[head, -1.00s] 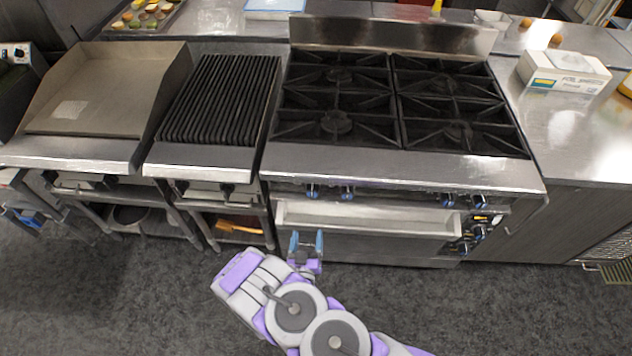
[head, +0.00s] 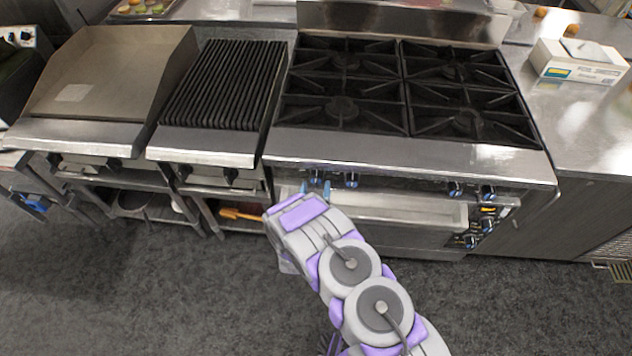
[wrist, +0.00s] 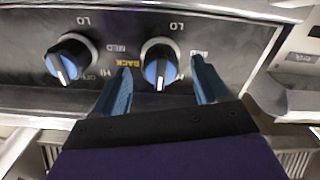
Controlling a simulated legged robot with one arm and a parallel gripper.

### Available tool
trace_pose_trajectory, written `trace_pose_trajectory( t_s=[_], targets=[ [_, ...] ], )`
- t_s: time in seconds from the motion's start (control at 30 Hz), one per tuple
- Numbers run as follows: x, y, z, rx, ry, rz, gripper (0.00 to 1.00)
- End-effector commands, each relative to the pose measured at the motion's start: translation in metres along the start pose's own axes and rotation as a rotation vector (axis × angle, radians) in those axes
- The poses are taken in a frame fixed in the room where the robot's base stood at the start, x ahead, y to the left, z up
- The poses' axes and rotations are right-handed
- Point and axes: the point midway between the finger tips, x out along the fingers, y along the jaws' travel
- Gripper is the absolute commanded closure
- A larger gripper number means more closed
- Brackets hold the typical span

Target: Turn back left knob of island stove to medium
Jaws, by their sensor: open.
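The island stove (head: 400,155) has black and blue knobs along its front panel. In the head view my gripper (head: 316,187) is in front of the leftmost knob (head: 315,176), fingers pointing at the panel. In the wrist view, whose lettering looks upside down, this knob (wrist: 160,65) lies between my open fingertips (wrist: 161,66). I see a gap on both sides, and no clear contact. Its white pointer line faces down in that picture. A yellow BACK label is beside it. A second knob (wrist: 70,62) is to its left there, outside my fingers.
Below the knobs a metal tray or ledge (head: 400,210) juts from the stove. More knobs are on the panel's right side (head: 471,190). A grill (head: 228,85) and a griddle (head: 110,75) stand left. The floor in front is clear.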

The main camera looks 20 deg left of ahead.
Motion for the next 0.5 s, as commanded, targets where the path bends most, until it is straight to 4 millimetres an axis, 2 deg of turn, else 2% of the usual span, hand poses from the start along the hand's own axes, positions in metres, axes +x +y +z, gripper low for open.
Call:
trace_pose_trajectory(
  t_s=[0.03, 0.2, 0.5],
  targets=[
    [0.009, 0.002, 0.001, 0.001, 0.003, 0.004, 0.26],
    [0.028, -0.001, 0.002, -0.002, -0.002, 0.002, 0.26],
    [0.038, -0.002, 0.000, -0.004, -0.001, 0.000, 0.26]
  ],
)
